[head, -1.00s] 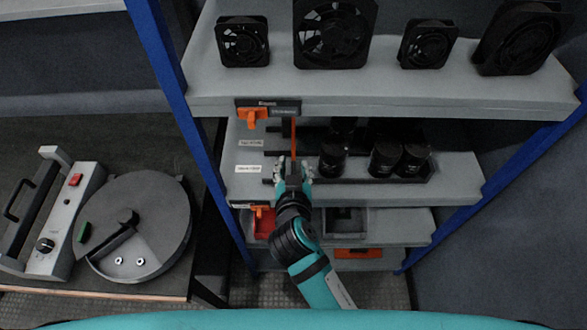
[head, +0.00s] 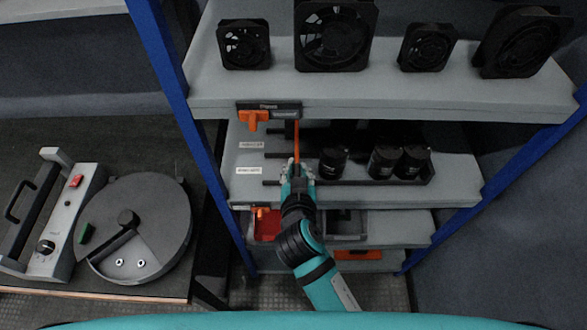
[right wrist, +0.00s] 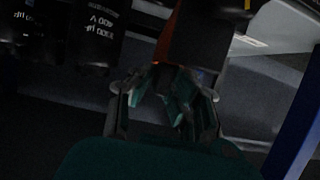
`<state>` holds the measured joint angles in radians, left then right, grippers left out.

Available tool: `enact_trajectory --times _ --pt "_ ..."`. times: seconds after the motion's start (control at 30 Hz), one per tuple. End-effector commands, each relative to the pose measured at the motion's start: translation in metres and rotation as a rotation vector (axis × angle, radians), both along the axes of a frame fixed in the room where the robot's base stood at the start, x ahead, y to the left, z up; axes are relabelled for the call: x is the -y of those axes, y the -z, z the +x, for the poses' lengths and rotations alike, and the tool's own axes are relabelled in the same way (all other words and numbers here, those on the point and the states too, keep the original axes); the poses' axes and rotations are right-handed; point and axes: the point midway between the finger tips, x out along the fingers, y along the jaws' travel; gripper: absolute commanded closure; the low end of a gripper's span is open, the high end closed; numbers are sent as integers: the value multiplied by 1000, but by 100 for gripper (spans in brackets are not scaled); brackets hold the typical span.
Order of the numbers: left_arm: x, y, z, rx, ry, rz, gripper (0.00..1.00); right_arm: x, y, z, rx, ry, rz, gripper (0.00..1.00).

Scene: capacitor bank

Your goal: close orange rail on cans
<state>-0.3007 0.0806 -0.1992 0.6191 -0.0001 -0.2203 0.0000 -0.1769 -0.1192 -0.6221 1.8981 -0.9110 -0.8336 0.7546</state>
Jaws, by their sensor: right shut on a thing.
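The orange rail (head: 297,140) shows in the head view as a thin upright strip at the middle shelf, left of the cans. Several black cans stand on that shelf, among them a left one (head: 333,160), a middle one (head: 383,161) and a right one (head: 412,161). My right gripper (head: 298,168) is at the rail's near end, shut on it. In the right wrist view, the gripper (right wrist: 168,92) is at the end of a dark block with an orange edge (right wrist: 167,45); cans (right wrist: 95,35) with white print hang into view at upper left. My left gripper is out of view.
The upper shelf (head: 380,95) carries several black fans and overhangs the cans. A blue post (head: 165,65) stands left of my arm. Lower shelves hold a red bin (head: 266,226). A bench with a round grey device (head: 150,225) is at left.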

Motion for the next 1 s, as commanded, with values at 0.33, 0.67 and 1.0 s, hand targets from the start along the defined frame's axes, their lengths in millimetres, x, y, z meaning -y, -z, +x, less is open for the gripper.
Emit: enact_trajectory --times 0.33,0.67,1.0 --pt "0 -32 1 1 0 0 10 92 -2 0 -3 7 -12 100" --pt "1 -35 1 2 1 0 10 111 0 0 0 6 -7 100" --pt "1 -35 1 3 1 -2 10 110 0 0 0 5 -6 65"
